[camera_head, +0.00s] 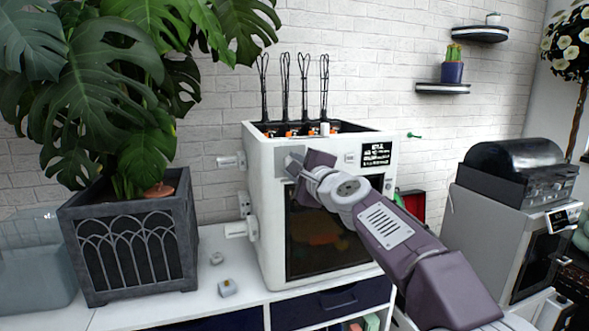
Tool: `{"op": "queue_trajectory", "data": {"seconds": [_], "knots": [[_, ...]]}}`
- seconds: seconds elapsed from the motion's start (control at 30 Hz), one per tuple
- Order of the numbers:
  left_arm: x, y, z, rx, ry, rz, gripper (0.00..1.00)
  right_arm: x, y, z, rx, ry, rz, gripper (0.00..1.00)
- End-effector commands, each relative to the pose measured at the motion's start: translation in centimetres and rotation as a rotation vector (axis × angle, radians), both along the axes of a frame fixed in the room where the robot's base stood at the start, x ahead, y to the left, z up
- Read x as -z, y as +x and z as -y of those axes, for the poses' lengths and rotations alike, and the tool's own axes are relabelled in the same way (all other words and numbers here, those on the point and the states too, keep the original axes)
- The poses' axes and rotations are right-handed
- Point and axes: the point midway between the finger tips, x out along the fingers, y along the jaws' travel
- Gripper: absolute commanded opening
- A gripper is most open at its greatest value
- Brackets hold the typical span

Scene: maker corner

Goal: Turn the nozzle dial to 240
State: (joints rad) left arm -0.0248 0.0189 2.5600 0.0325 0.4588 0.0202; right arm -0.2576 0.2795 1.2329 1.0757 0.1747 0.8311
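The white 3D printer (262,235) stands on the white cabinet against the brick wall, with a dark front window. A small black display (376,155) with white text is on its upper front right. A small pale panel (349,158) sits just left of the display. My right arm reaches in from the lower right, and my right gripper (292,161) is at the upper left of the printer's front. The wrist and gripper cover that part of the front, and I cannot make out the nozzle dial there. The fingertips are too hidden to judge. My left gripper is not in view.
A large plant in a grey pot (128,235) stands left of the printer. White spools or knobs (236,229) stick out from the printer's left side. Small items (227,288) lie on the cabinet top. A grey machine (505,225) stands at the right.

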Motion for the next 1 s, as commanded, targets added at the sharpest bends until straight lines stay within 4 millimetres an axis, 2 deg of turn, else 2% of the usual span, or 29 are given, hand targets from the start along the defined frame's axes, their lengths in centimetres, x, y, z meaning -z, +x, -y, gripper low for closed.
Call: {"op": "queue_trajectory", "data": {"seconds": [0.3,0.77,0.8,0.83,1.0], "knots": [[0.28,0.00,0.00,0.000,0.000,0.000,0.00,0.14,0.05,0.04,0.001,0.074,-0.026,0.00],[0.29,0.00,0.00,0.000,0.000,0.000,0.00,0.16,0.04,0.04,0.001,0.081,-0.029,0.00],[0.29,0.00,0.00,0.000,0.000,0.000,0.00,0.16,0.04,0.04,0.001,0.081,-0.029,0.40],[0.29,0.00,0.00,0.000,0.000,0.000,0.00,0.15,0.04,0.03,0.001,0.081,-0.029,0.49],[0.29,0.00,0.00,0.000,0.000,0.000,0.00,0.10,0.03,0.03,0.000,0.082,-0.028,0.51]]}}
